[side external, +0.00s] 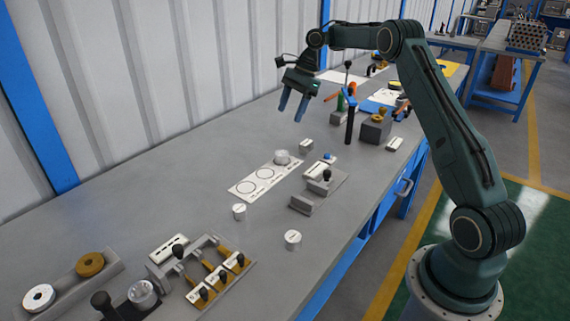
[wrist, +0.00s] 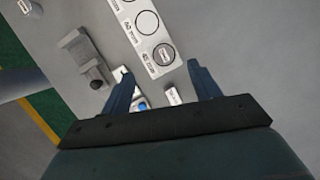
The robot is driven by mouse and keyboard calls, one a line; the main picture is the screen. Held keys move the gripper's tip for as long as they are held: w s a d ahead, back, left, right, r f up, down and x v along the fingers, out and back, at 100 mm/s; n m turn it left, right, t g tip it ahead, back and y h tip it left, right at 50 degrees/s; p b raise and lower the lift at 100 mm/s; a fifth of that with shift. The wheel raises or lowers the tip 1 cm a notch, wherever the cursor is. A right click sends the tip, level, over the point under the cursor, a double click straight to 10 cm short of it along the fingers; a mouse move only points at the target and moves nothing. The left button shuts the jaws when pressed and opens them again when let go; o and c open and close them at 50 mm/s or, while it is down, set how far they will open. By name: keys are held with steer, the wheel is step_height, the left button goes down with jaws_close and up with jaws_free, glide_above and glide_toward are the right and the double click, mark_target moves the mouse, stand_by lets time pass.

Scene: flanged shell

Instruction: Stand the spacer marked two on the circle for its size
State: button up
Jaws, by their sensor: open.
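The white plate with a row of circles (side external: 258,181) lies flat on the bench and also shows in the wrist view (wrist: 131,22). A pale round spacer (side external: 282,157) stands upright on its far-end circle; it also shows in the wrist view (wrist: 163,54). The nearer circles look empty. Two other pale labelled cylinders stand upright on the bench: one (side external: 239,211) near the plate's near end, one (side external: 293,240) closer to the bench's front edge. I cannot read which is marked two. My gripper (side external: 290,113) is open and empty, above the bench beyond the plate.
A grey stepped block with a black knob (side external: 320,190) sits right of the plate. A small labelled block (side external: 306,146) lies near the far end. A fixture with brass pieces (side external: 215,275) is at the near left. A blue-black post (side external: 349,118) stands on the right.

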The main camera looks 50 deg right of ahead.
steer(key=s+a+r+n+t+h, duration=0.2)
steer(key=s+a+r+n, duration=1)
steer(key=a+r, duration=0.5)
steer(key=s+a+f+n, duration=0.1)
steer(key=s+f+n, duration=0.1)
steer(key=s, duration=0.6)
steer(key=s+a+f+n+t+h, duration=0.1)
steer(key=s+n, duration=0.3)
steer(key=s, duration=0.4)
steer(key=s+a+f+n+h, duration=0.1)
steer(key=s+a+f+n, duration=0.1)
steer(key=s, duration=0.6)
steer(key=shift+a+f+n+t, duration=0.35)
steer(key=shift+f+n, duration=0.25)
steer(key=shift+f, duration=0.15)
steer(key=shift+w, duration=0.1)
